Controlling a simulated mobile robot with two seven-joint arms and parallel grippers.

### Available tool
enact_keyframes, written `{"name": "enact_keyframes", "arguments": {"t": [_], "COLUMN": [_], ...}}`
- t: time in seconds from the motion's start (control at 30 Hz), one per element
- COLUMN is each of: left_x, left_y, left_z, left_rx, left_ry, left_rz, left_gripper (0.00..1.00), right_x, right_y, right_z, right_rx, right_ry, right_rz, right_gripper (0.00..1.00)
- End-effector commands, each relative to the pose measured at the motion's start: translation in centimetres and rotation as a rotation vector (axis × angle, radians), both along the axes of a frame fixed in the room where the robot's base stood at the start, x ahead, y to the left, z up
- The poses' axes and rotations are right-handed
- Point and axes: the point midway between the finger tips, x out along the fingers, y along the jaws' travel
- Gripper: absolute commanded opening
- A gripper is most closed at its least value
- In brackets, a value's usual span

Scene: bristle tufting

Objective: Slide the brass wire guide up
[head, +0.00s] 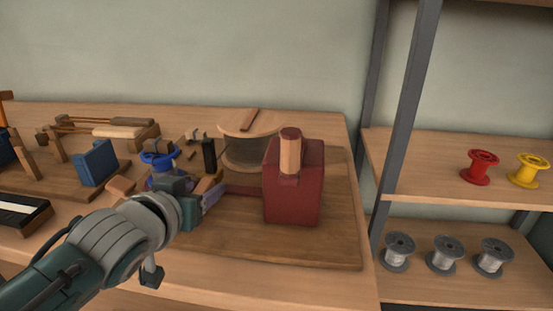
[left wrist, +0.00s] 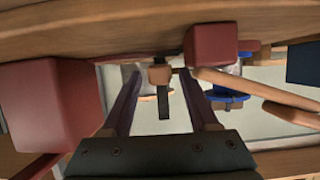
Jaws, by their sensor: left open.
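A small tan-brass block, which looks like the wire guide (left wrist: 160,74), sits on a narrow dark bar (left wrist: 163,103) in the left wrist view. It lies between the two purple fingers of my left gripper (left wrist: 157,84), with a gap visible on each side. In the head view my left gripper (head: 212,190) is open beside the wooden device, just below a black upright post (head: 209,155). The gripper and wrist hide much of that spot, so the guide is hard to make out there. My right gripper is not in view.
A dark red block (head: 296,205) with a wooden handle (head: 290,153) stands right of my left gripper. A round wooden disc (head: 250,122) is behind. A blue spool (head: 160,160) is close to my wrist. A shelf (head: 470,200) with spools stands at right.

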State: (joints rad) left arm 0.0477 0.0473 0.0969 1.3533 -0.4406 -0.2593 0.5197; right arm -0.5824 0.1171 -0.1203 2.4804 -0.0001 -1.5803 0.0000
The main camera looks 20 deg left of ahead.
Motion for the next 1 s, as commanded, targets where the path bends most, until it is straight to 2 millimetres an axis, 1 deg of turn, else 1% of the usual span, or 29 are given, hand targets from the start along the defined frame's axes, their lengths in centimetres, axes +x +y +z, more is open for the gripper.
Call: {"name": "enact_keyframes", "arguments": {"t": [0.07, 0.5, 0.6, 1.0], "left_x": [-0.02, -0.04, -0.04, -0.03], "left_y": [0.01, -0.01, -0.01, -0.02], "left_z": [0.01, 0.01, 0.01, 0.02], "left_rx": [0.000, 0.000, 0.000, 0.000], "left_ry": [0.000, 0.000, 0.000, 0.000], "left_rz": [0.000, 0.000, 0.000, 0.000], "left_gripper": [0.59, 0.09, 0.00, 0.00], "right_x": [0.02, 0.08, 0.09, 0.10], "right_y": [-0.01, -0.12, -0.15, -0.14], "right_z": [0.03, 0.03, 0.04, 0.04], "right_rx": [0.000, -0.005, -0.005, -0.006], "right_ry": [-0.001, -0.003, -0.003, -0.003], "right_rz": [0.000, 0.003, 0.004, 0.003], "right_gripper": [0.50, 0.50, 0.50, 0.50]}}
